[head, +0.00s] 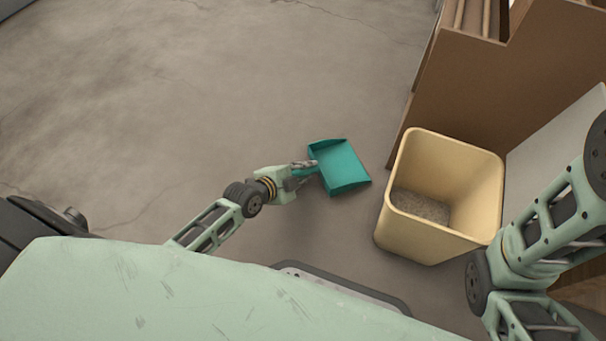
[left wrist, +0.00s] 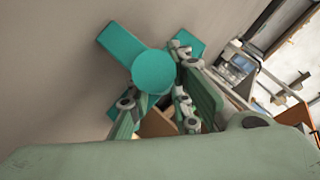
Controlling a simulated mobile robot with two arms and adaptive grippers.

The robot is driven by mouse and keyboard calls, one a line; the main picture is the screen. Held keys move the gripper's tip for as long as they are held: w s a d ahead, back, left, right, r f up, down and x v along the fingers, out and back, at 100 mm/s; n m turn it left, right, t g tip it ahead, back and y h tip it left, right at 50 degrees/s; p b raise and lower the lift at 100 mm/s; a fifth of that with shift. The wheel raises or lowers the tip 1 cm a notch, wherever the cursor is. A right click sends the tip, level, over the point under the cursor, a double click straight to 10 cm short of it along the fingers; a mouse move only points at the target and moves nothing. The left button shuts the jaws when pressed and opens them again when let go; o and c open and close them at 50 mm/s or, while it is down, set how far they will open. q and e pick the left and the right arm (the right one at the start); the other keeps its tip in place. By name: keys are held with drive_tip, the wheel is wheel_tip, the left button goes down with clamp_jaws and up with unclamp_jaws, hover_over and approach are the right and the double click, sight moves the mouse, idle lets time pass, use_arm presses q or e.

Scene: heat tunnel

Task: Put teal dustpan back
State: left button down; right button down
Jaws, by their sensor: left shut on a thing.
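The teal dustpan (head: 342,168) is in the middle of the head view, its tray above or near the concrete floor; I cannot tell the exact height. My left gripper (head: 302,169) is shut on the dustpan's handle at the tray's left side. In the left wrist view, the round teal handle end (left wrist: 153,71) shows between the fingers of my left gripper (left wrist: 158,100), with parts of the tray (left wrist: 118,45) behind it. My right gripper is out of view; only part of my right arm shows at the right edge of the head view.
A cream bin (head: 448,239) with grey granular matter at its bottom stands right of the dustpan. A brown cardboard-like box or panel (head: 490,85) stands behind the bin. The floor (head: 200,90) to the left and back is clear.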

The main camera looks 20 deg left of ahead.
use_arm(q)
drive_tip(key=shift+r, duration=0.15)
drive_tip(key=c, duration=1.6)
unclamp_jaws()
